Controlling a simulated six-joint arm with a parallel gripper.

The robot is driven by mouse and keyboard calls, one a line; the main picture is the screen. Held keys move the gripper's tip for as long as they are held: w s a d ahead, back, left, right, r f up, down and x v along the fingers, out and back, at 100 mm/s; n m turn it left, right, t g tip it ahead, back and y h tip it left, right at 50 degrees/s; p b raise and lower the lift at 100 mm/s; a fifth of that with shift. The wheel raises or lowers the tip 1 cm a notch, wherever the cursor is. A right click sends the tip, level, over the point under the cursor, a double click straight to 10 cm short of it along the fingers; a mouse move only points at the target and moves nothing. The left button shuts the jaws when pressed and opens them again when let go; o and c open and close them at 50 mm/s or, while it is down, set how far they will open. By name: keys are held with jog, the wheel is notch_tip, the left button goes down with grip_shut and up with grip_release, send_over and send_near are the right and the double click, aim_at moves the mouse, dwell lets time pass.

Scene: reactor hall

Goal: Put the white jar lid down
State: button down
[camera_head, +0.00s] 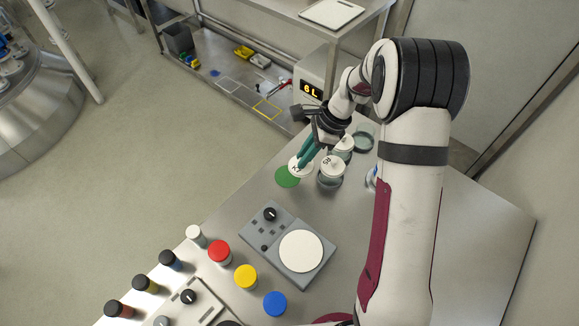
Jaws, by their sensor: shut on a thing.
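My gripper (307,158) points down with its teal fingers shut on a white jar lid (295,171) with dark marking on top. The lid is over or beside a green disc (286,178) on the steel table and overlaps its upper right part in the head view. I cannot tell whether the lid touches the disc or hangs just above it. To the right stand a glass jar with a marked white lid (331,166) and another white-lidded jar (344,144) behind it. A glass jar that looks lidless (363,141) stands farther back, partly hidden by my arm.
A grey scale with a round white plate (301,251) stands in front. Red (219,249), yellow (245,276) and blue (275,303) capped jars and several small vials line the front left. A box with a lit display (311,91) stands behind. Bare table lies between scale and jars.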

aim_at(294, 159)
jog(key=a+f, duration=0.1)
jog(key=w+a+f, duration=0.1)
jog(key=a, duration=0.1)
jog(key=shift+w+a+f, duration=0.2)
jog(key=shift+a+f, duration=0.05)
jog(key=shift+f, duration=0.1)
notch_tip(294, 159, down, 3)
jog(key=shift+f, duration=0.25)
jog(key=shift+d+f, duration=0.1)
jog(key=shift+f, duration=0.05)
jog(key=c, duration=0.8)
grip_release()
jog(key=shift+c, duration=0.2)
